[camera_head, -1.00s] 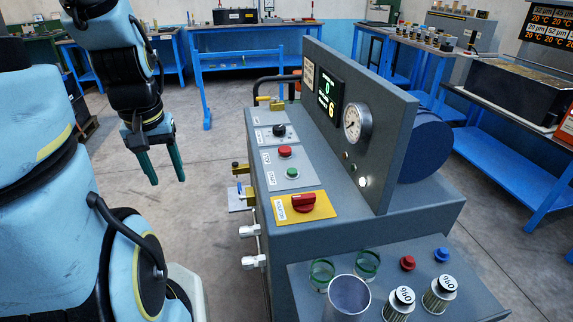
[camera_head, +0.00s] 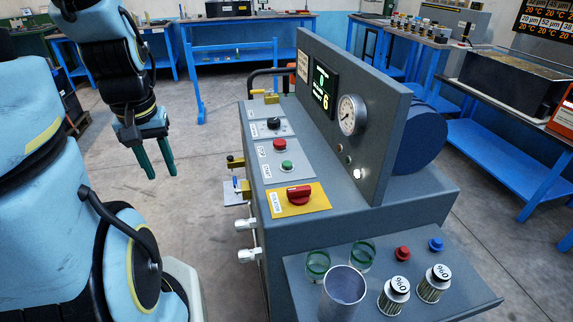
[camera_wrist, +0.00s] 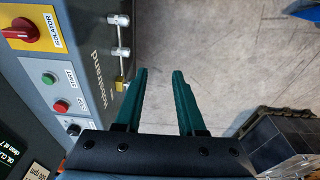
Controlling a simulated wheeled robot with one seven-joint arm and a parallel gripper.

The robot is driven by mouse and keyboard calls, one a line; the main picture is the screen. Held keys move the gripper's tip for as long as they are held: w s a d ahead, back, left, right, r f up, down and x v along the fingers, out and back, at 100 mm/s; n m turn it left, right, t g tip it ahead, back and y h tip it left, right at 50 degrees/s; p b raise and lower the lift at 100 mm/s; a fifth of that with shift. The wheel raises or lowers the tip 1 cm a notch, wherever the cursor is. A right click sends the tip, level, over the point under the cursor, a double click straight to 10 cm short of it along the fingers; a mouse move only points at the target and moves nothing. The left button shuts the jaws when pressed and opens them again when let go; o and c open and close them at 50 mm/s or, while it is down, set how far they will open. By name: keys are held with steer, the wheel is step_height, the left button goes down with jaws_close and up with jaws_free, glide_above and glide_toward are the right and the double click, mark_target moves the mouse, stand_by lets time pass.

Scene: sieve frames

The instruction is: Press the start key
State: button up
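The start key is a round green button (camera_head: 287,166) on a light grey plate (camera_head: 298,173) on top of the machine, in the head view. In the wrist view the green button (camera_wrist: 49,78) is labelled START, beside the red button (camera_wrist: 61,107). The red button also shows in the head view (camera_head: 279,145), just behind the green one. My gripper (camera_head: 162,175) is open and empty, with its fingers pointing down, left of the machine and apart from it. In the wrist view its two green fingers (camera_wrist: 161,74) stand apart over bare floor.
A red isolator knob (camera_head: 299,195) on a yellow plate sits just in front of the start key. A black knob (camera_head: 273,123) lies behind it. The upright panel with a gauge (camera_head: 351,114) rises to the right. Valves (camera_head: 243,224) jut from the machine's left side. Floor between is clear.

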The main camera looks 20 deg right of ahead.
jaws_close()
stand_by(1.4)
